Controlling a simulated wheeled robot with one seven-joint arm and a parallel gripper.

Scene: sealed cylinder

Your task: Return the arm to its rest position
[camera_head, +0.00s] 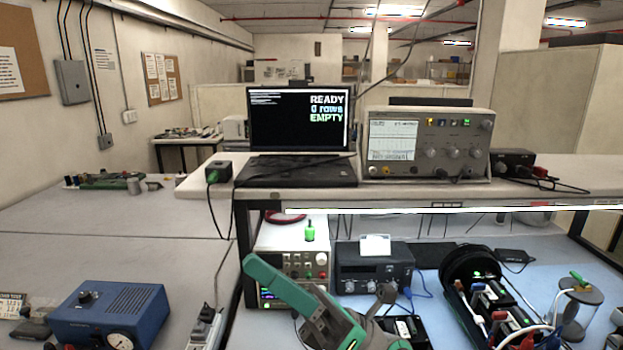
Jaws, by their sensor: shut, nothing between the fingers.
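My teal and grey arm rises from the bottom edge of the head view, in front of the lower bench. A small grey end piece that looks like my gripper (385,293) shows just right of the teal link, in front of the black instrument. It looks shut and empty, and it touches nothing that I can make out. The lower part of the arm is cut off by the frame. A clear cylinder with a grey lid (581,291) and a green piece on top stands at the far right of the lower bench, well apart from my gripper.
A laptop (299,122) reading "READY 0 rows EMPTY" and an oscilloscope (427,145) stand on the upper shelf (205,186). Below are a cream instrument (291,267), a black instrument (374,262) and a cabled rack (490,300).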

